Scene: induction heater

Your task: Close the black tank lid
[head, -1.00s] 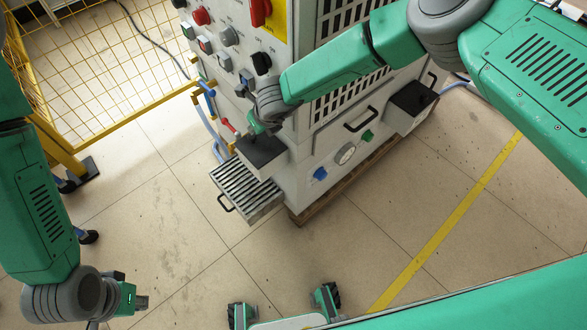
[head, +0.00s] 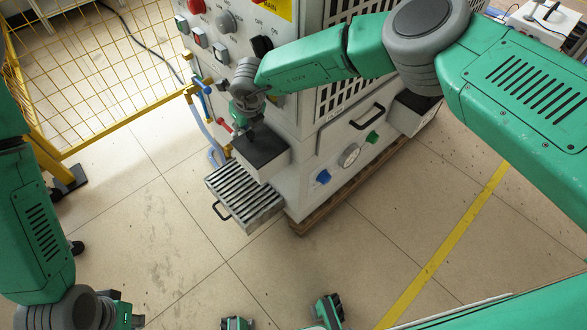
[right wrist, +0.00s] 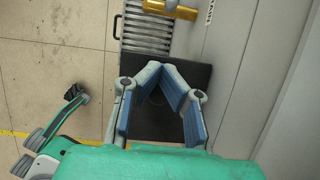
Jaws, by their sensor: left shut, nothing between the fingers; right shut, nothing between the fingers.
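The black tank lid (head: 260,148) lies flat on top of the pale grey box tank on the machine's front corner. It also shows in the right wrist view as a dark square plate (right wrist: 194,76). My right gripper (head: 253,137) points down over this lid, shut and empty. In the right wrist view its blue-padded fingers (right wrist: 162,67) meet at the tips in front of the lid; whether they touch it I cannot tell. My left gripper (head: 136,321) is shut and empty at the bottom left, partly cut off, far from the tank.
A slatted metal tray (head: 238,197) sticks out below the tank. A second dark-topped box (head: 414,106) is on the machine's right side. Blue and red valve handles (head: 208,92) and a yellow pipe are left of the tank. A yellow mesh fence (head: 95,75) stands left.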

